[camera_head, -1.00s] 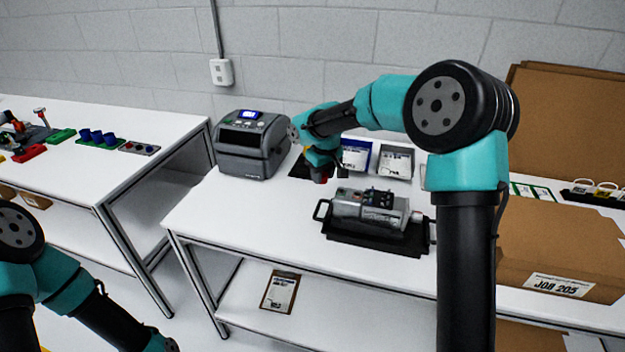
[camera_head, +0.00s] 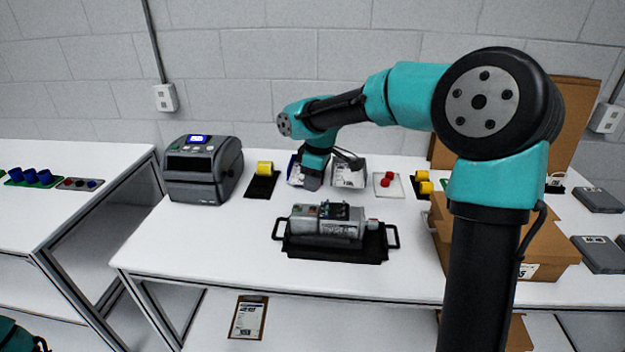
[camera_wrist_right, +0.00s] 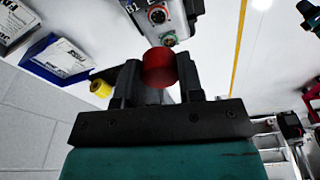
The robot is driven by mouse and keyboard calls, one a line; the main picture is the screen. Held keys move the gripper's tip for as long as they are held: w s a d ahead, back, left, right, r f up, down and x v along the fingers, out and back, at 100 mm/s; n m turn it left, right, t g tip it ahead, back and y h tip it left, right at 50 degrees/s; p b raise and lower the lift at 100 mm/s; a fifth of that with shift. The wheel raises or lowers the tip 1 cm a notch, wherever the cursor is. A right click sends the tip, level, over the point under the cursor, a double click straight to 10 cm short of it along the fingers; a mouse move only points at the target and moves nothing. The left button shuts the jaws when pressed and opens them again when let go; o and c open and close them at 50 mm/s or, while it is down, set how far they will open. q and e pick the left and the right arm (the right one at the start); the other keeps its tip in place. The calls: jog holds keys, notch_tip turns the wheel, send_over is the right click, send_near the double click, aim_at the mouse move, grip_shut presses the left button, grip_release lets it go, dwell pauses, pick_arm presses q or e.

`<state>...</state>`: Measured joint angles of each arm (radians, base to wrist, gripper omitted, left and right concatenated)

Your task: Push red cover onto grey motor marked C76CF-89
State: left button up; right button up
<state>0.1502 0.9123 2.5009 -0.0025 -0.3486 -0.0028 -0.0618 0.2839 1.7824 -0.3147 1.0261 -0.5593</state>
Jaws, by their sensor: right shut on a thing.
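The grey motor (camera_head: 335,228) lies in a black tray (camera_head: 345,252) with side handles on the white table; its marking is too small to read. Its end with round connectors also shows at the top of the right wrist view (camera_wrist_right: 158,15). My right gripper (camera_head: 312,184) is above the table, behind the motor in the head view. In the right wrist view, my right gripper (camera_wrist_right: 160,80) is shut on the round red cover (camera_wrist_right: 159,67), which is apart from the motor. The cover is hidden in the head view. My left gripper is out of view.
A label printer (camera_head: 202,170) stands at the left. Yellow parts (camera_head: 265,168), bins (camera_head: 348,173) and red caps (camera_head: 388,178) on a pale plate line the back. A cardboard box (camera_head: 545,240) is at the right. The table left of the motor is clear.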

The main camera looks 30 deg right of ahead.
aim_at(313, 209)
jog(key=shift+f, duration=0.2)
jog(key=shift+f, duration=3.2)
jog(key=shift+f, duration=0.6)
dwell(0.5)
jog(key=o, duration=0.9)
jog(key=shift+o, duration=0.4)
jog(key=shift+s+f, duration=0.1)
